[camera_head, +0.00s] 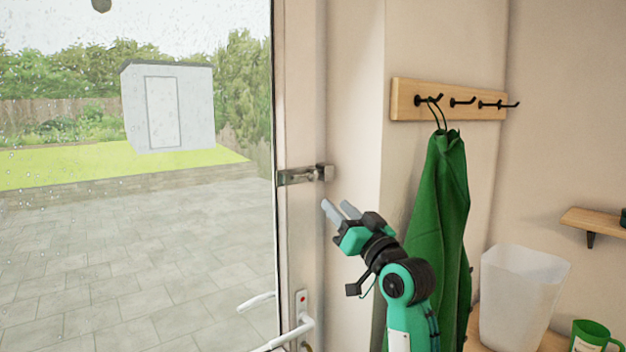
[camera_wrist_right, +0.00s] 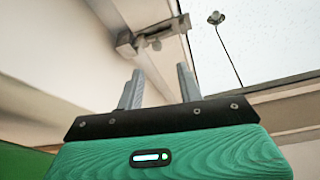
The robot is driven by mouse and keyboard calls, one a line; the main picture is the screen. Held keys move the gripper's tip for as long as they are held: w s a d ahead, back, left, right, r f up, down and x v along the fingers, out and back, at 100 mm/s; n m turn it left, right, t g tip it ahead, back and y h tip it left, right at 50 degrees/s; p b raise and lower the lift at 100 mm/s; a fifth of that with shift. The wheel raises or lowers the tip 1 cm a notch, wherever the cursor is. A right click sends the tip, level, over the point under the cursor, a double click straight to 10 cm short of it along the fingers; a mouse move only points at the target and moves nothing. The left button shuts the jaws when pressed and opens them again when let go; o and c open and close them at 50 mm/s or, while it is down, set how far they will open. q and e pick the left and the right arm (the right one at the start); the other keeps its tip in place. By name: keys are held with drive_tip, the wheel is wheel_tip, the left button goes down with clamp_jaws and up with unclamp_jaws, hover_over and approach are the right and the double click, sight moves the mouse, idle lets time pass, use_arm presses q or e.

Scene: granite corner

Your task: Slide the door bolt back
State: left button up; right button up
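The metal door bolt (camera_head: 304,175) is mounted on the pale door frame at the right edge of the glass door. It spans from the door edge toward the wall side. In the right wrist view the bolt (camera_wrist_right: 150,36) shows beyond my fingertips, with a small round knob. My right gripper (camera_head: 338,207) is just below and right of the bolt, apart from it. Its two grey fingers are spread with nothing between them, as the right wrist view (camera_wrist_right: 158,85) also shows. My left gripper is in neither view.
A white door handle (camera_head: 292,330) sits low on the door. A green garment (camera_head: 438,200) hangs from a wooden hook rail (camera_head: 448,100) behind my right arm. A white bin (camera_head: 520,300), a green mug (camera_head: 592,336) and a small shelf (camera_head: 595,222) are at the right.

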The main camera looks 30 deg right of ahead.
sight(312, 180)
drive_tip(key=p+x, duration=0.3)
drive_tip(key=x, duration=0.7)
drive_tip(key=shift+r, duration=0.1)
drive_tip(key=shift+w+p, duration=0.3)
drive_tip(key=shift+w, duration=0.15)
clamp_jaws()
